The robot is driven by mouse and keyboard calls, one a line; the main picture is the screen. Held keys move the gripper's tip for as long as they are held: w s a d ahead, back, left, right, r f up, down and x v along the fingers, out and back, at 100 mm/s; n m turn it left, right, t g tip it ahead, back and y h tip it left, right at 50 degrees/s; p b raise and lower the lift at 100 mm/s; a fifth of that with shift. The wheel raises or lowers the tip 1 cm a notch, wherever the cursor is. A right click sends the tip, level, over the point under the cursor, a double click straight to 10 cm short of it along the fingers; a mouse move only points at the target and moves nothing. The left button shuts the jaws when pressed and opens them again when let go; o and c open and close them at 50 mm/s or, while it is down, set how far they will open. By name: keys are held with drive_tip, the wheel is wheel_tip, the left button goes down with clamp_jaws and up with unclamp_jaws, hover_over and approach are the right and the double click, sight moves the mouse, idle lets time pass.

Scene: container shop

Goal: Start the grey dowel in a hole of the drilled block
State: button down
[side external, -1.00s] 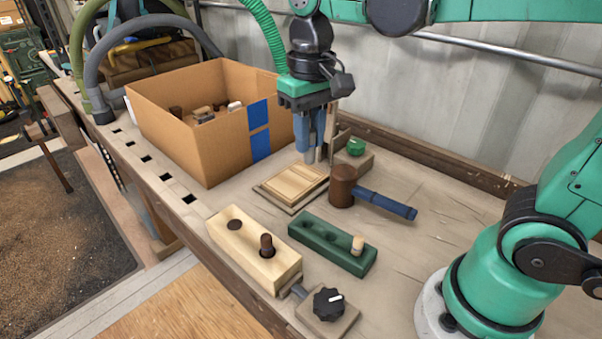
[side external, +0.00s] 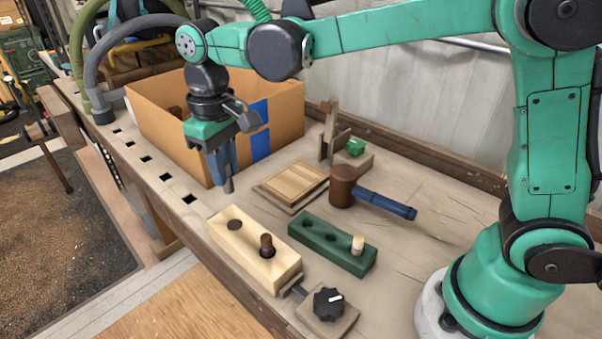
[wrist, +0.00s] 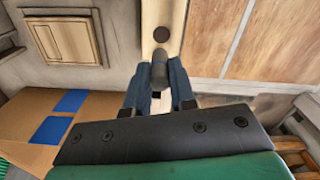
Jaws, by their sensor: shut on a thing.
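The grey dowel (side external: 229,185) is held upright, pointing down, in my gripper (side external: 224,168), which is shut on it. The wrist view shows the dowel (wrist: 159,74) between the blue fingers of my gripper (wrist: 160,86). The drilled block (side external: 236,246) is pale wood and lies below. Its far hole (side external: 235,225) looks empty; a brown dowel stands in its near hole. The dowel's lower end is above and beyond the block's far end, apart from it. In the wrist view the far hole (wrist: 161,34) lies just past the dowel's tip on the block (wrist: 157,13).
A green holed block (side external: 315,246) with a pale peg stands right of the drilled block. A mallet (side external: 342,187) and a wooden board (side external: 290,182) lie behind it. The cardboard box (side external: 163,134) is close behind my gripper. A black-knobbed clamp (side external: 328,303) is at the block's near end.

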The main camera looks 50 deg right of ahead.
sight(228, 192)
drive_tip(key=shift+a+f, duration=0.1)
drive_tip(key=shift+f, duration=2.9)
drive_tip(key=shift+f, duration=1.25)
drive_tip(key=c, duration=0.7)
unclamp_jaws()
drive_tip(key=shift+o, duration=0.2)
drive_tip(key=shift+r, duration=0.15)
drive_tip(key=shift+r, duration=3.4)
